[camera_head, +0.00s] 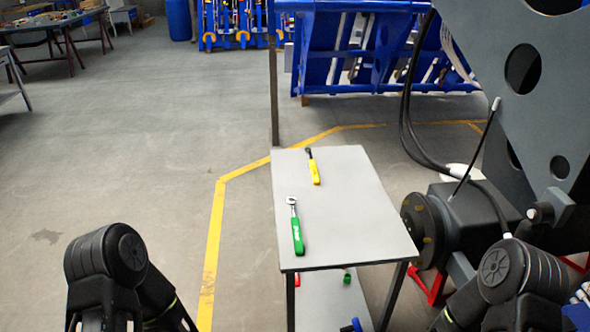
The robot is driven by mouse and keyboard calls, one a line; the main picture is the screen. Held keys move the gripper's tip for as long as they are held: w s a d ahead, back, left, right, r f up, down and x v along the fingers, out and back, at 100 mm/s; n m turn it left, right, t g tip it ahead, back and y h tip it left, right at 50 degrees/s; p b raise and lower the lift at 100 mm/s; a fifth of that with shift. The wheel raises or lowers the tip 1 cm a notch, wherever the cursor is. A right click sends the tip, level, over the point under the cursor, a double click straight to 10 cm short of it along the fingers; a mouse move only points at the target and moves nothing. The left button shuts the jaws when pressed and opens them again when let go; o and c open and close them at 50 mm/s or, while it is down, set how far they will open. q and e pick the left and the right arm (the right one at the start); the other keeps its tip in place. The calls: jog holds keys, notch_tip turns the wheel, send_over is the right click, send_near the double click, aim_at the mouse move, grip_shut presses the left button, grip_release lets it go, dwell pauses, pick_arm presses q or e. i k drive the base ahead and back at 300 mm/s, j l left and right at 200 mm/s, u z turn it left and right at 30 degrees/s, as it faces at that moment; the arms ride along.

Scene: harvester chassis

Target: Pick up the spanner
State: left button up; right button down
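A spanner with a green handle and a silver head (297,232) lies on the left part of the grey table top (350,215), its head pointing away from me. A second hand tool with a yellow handle and a dark head (314,170) lies farther back on the same table; its exact type is too small to tell. Both tools lie apart and untouched. My left and right arms show only as dark links at the bottom corners. Neither gripper's fingers can be seen.
A lower shelf (322,302) under the table holds small red, green and blue items. A large grey machine with a dark hub (424,231) and hanging cables stands close on the table's right. Blue racks (355,50) stand behind. The floor to the left is open.

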aim_at(315, 171)
jog(key=z, duration=1.9)
jog(key=u, duration=1.9)
jog(key=i+j, duration=0.35)
jog(key=i+j+z, duration=0.1)
jog(key=i+j, duration=0.25)
jog(key=j, duration=0.2)
jog(key=i+j, duration=0.7)
jog(key=j, duration=0.25)
jog(key=i+j+z, duration=0.1)
jog(key=i+j, duration=0.25)
jog(key=j, duration=0.1)
